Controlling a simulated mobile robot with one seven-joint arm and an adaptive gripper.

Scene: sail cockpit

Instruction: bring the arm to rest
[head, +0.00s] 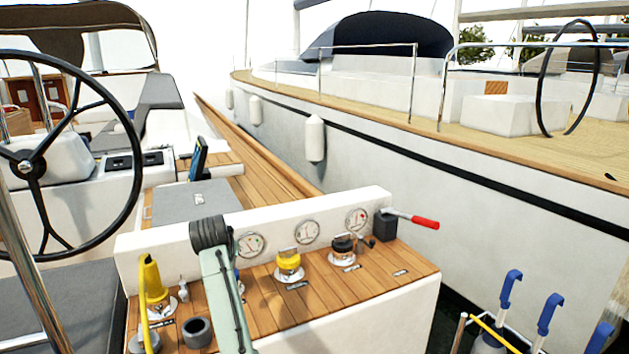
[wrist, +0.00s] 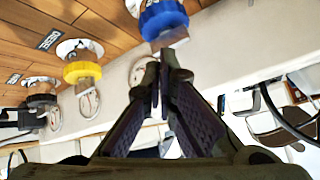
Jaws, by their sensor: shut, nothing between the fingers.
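My gripper (wrist: 160,80) shows in the wrist view with its two dark fingers together and nothing between them. Its tips are close to a blue knob (wrist: 163,18) on the console; I cannot tell whether they touch it. A yellow knob (wrist: 82,70) and a black knob (wrist: 42,100) stand farther left in that view. In the head view my arm (head: 222,290) reaches over the wooden console (head: 325,315), and its link mostly hides the blue knob. My fingers cannot be made out in the head view.
Beside my arm are a yellow plug with a cable (head: 153,280) and a grey socket (head: 197,331) at left. Gauges line the white panel behind; a red-handled lever (head: 412,219) projects at right. A black steering wheel (head: 60,160) stands at left. Blue-handled tools (head: 547,315) stand lower right.

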